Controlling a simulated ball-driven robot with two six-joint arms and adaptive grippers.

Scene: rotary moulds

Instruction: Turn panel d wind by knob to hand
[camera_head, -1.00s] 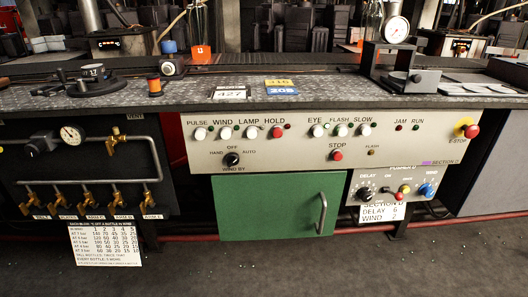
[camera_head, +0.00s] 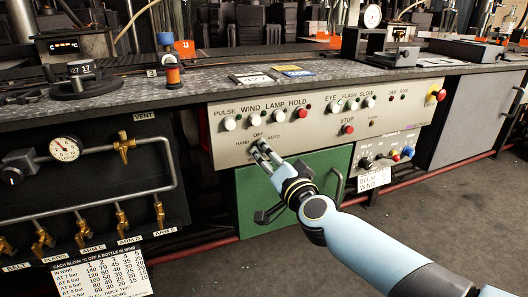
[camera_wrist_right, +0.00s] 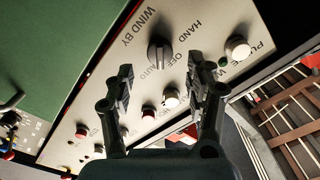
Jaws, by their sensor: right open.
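The beige control panel (camera_head: 390,110) is on the bench front. Its black wind by knob shows in the wrist view (camera_wrist_right: 159,52), with the HAND, OFF and AUTO labels around it. I cannot tell surely which label its pointer faces. In the head view the knob is mostly hidden behind my right gripper (camera_head: 260,150). My right gripper is open; in the wrist view its two fingers (camera_wrist_right: 160,78) stand either side below the knob, apart from it. My left gripper is not in view.
White buttons such as the WIND button (camera_head: 254,117) sit above the knob. A green door (camera_head: 250,205) with a bar handle is below. Brass valves (camera_head: 80,228) and pipes are at left. A red E-stop (camera_head: 440,95) is at the panel's right end.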

